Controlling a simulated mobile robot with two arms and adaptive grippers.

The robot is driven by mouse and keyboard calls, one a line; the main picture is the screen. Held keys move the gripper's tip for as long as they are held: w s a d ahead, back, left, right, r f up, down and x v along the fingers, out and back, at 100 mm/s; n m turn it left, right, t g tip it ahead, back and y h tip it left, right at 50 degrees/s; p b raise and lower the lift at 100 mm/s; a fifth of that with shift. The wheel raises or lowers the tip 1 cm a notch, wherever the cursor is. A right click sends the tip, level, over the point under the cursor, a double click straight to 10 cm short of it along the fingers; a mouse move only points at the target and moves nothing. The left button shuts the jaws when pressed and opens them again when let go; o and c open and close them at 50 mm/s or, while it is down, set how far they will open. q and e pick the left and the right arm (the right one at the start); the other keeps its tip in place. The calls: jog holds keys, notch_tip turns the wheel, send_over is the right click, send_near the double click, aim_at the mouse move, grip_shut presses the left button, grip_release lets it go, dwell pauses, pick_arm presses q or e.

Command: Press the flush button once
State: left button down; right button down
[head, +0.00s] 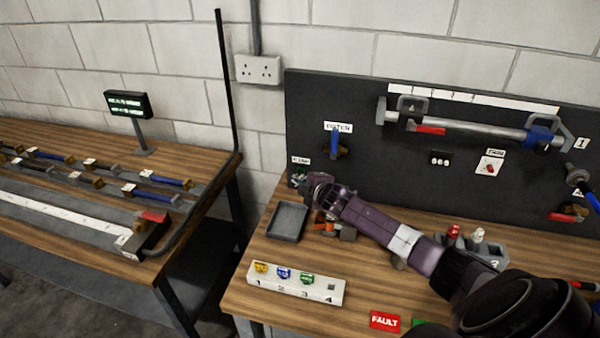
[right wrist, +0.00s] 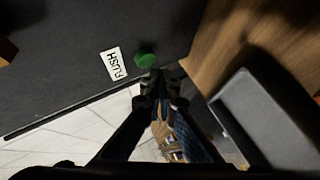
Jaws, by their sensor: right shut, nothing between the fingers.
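The flush button is a round green button (right wrist: 146,60) on the dark upright panel (head: 370,130), beside a white FLUSH label (right wrist: 114,63). In the head view the label (head: 300,160) shows at the panel's lower left, and my gripper largely hides the button. My right gripper (head: 303,182) reaches across to that corner. In the right wrist view its shut, empty fingertips (right wrist: 157,76) are right by the button's edge. I cannot tell whether they touch it. My left gripper is not in view.
A blue-handled water valve (head: 336,143) sits on the panel just above and right of my gripper. A grey tray (head: 287,221) stands on the bench below it. A white numbered block (head: 296,287) with coloured pieces is at the front. A second bench (head: 190,218) stands left.

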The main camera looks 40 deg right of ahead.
jog(key=s+a+p, duration=0.1)
jog(key=s+a, duration=0.1)
jog(key=a, duration=0.1)
jog(key=shift+s+r+p, duration=0.15)
jog(key=shift+s+p, duration=0.05)
jog(key=shift+p, duration=0.15)
jog(key=shift+s+a, duration=0.3)
jog(key=shift+s, duration=0.05)
dwell(0.4)
